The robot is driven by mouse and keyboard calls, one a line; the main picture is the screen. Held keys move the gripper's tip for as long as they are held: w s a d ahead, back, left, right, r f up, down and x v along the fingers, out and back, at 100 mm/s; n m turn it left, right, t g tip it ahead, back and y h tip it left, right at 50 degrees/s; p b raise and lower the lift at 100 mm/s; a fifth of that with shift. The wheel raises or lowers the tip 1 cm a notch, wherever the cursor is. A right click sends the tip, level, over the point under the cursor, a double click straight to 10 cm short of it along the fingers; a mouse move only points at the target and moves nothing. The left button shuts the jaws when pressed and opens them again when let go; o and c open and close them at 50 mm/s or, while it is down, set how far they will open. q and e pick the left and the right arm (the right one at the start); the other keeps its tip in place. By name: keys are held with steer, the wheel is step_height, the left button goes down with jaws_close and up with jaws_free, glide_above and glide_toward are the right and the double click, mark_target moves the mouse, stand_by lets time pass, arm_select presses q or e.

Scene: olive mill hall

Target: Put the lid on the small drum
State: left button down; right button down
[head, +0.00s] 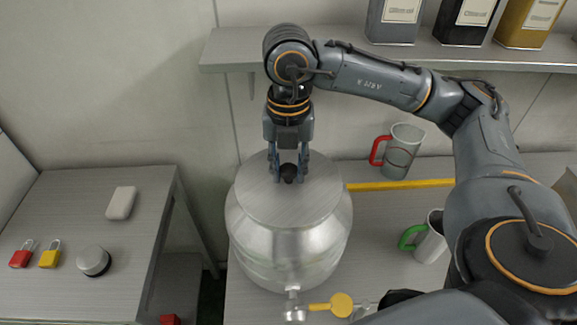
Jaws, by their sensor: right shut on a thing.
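The small drum (290,244) is a shiny, round-shouldered metal vessel with a tap at its lower front, standing upright on the grey worktop. The lid (262,203) is a flat, brushed grey disc with a small black knob. It lies level over the top of the drum and hides its mouth. I cannot tell whether it rests on the rim or hovers just above. My right gripper (289,176) points straight down from above and is shut on the lid's knob. My left gripper is out of view.
A red-handled jug (402,152) and a green-handled jug (431,240) stand right of the drum, near a yellow strip (400,184). A shelf (235,48) with several tins is behind. A left table (60,205) holds two padlocks, a round knob-like item and a white block.

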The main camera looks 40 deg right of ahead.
mark_target(289, 169)
steer(key=shift+f, duration=0.2)
steer(key=c, duration=1.3)
jaws_free()
step_height(289, 169, up, 11)
steer(key=p, duration=0.7)
steer(key=shift+s, duration=0.1)
